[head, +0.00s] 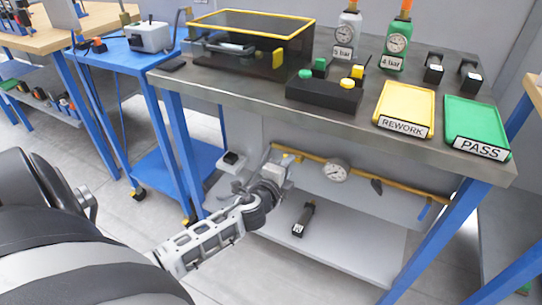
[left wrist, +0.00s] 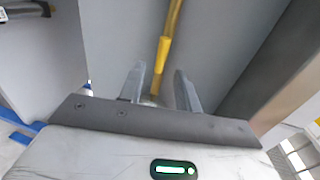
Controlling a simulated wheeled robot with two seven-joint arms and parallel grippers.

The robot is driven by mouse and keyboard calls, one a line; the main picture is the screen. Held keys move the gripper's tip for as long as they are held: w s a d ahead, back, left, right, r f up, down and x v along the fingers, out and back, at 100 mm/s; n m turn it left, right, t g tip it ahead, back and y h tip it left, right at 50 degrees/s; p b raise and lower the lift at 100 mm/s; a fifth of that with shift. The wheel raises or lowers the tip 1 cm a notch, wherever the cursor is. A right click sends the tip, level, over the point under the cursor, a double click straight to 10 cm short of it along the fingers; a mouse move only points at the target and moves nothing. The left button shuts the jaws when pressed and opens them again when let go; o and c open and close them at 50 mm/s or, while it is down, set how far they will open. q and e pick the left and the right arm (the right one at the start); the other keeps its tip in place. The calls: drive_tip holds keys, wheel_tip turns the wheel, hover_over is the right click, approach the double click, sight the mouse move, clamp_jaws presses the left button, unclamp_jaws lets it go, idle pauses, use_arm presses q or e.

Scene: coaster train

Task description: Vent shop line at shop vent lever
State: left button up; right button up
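A yellow air line (head: 310,158) runs under the steel workbench, with a round gauge (head: 336,170) on it. A blue handle (head: 425,208) hangs near its right end, and a dark fitting (head: 376,186) sits between. My left gripper (head: 284,172) is at the line's left end. In the left wrist view, my gripper (left wrist: 160,76) has its fingers apart, with a bright yellow bar or sleeve (left wrist: 161,55) showing between them. I cannot tell whether this is the shop vent lever, or whether the fingers touch it. My right gripper is not in view.
The workbench (head: 240,92) overhangs the line; its blue legs stand either side. A lower shelf (head: 340,246) holds a dark tool (head: 303,219). A yellow REWORK tray (head: 405,107) and a green PASS tray (head: 477,123) lie on top.

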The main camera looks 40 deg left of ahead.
use_arm(q)
drive_tip(key=v, duration=1.2)
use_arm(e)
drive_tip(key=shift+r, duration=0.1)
